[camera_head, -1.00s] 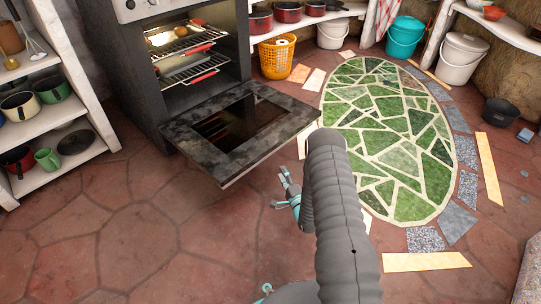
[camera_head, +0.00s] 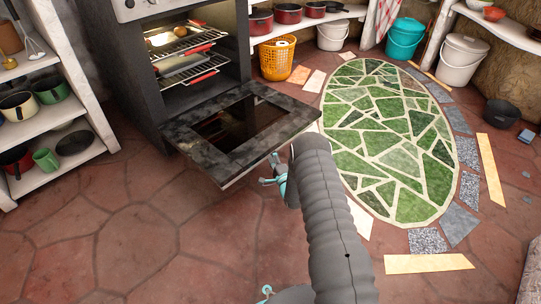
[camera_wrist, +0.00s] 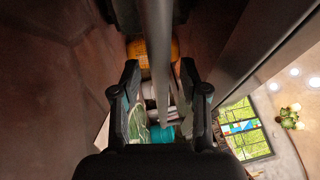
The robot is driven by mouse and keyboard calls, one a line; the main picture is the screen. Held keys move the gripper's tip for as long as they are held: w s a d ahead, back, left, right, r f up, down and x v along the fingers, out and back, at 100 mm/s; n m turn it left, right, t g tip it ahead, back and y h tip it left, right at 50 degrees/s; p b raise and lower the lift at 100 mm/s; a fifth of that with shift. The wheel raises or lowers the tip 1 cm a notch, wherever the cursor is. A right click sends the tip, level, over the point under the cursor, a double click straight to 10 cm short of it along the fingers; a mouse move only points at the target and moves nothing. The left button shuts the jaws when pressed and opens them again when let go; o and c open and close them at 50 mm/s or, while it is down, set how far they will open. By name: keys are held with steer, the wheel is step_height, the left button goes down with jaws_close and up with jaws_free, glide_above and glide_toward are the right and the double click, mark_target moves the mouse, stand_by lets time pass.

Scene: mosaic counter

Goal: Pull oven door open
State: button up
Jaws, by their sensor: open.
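The oven (camera_head: 150,95) stands at the upper left with its door (camera_head: 190,137) lowered to about horizontal, its dark glass facing up. Racks show inside the open cavity. My gripper (camera_head: 272,172) is low beside the door's front right edge, partly hidden by my arm. In the wrist view my gripper (camera_wrist: 159,72) is open, its two black fingers apart. A long grey bar (camera_wrist: 158,45), which looks like the door's handle, runs between the fingers. The fingers do not look closed on it; whether either touches it is unclear.
A white shelf (camera_head: 50,125) with pots stands left. A yellow basket (camera_head: 276,62) and a teal bucket (camera_head: 404,38) stand at the back. A green mosaic (camera_head: 390,140) is set in the floor at right. The tiled floor in front of the door is clear.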

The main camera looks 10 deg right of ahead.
steer(key=shift+w+a+r, duration=0.1)
steer(key=shift+w+a, duration=0.05)
steer(key=shift+w, duration=0.45)
